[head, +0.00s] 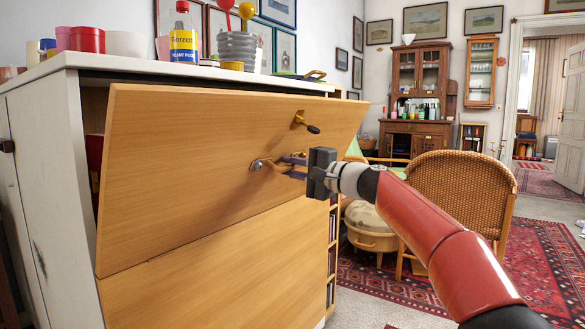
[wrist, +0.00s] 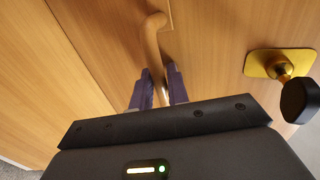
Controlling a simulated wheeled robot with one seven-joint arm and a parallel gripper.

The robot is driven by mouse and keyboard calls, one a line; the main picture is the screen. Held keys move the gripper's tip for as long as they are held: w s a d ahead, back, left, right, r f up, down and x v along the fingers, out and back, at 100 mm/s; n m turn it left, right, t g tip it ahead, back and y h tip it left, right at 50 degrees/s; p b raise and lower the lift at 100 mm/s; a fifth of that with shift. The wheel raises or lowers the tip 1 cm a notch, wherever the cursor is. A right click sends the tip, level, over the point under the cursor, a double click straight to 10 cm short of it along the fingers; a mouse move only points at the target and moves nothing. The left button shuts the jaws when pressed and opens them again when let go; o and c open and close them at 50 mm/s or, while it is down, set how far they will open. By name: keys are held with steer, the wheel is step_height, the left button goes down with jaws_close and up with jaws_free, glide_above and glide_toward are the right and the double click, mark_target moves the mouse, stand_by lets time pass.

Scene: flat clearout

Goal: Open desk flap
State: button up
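The desk flap (head: 200,165) is a light wood panel on a white cabinet. It is tilted partly open, its top edge leaning out from the cabinet and a dark gap showing at its left side. A curved wooden handle (head: 270,163) is fixed to the flap, and it also shows in the wrist view (wrist: 152,38). My gripper (head: 292,164) is at the handle. In the wrist view its two purple fingers (wrist: 158,88) lie on either side of the handle, closed around it. A brass lock plate with a dark-headed key (head: 305,122) sits above and right of the handle.
Bottles, cups and a ribbed metal pot (head: 240,48) stand on the white cabinet top (head: 130,64). A wicker chair (head: 465,190) stands behind my arm at the right. A lidded basket (head: 370,230) is on the floor near the patterned rug (head: 540,240).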

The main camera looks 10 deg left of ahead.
steer(key=b+v, duration=0.2)
steer(key=v, duration=0.5)
steer(key=shift+s+d, duration=0.2)
steer(key=shift+d, duration=0.15)
steer(key=shift+c, duration=0.4)
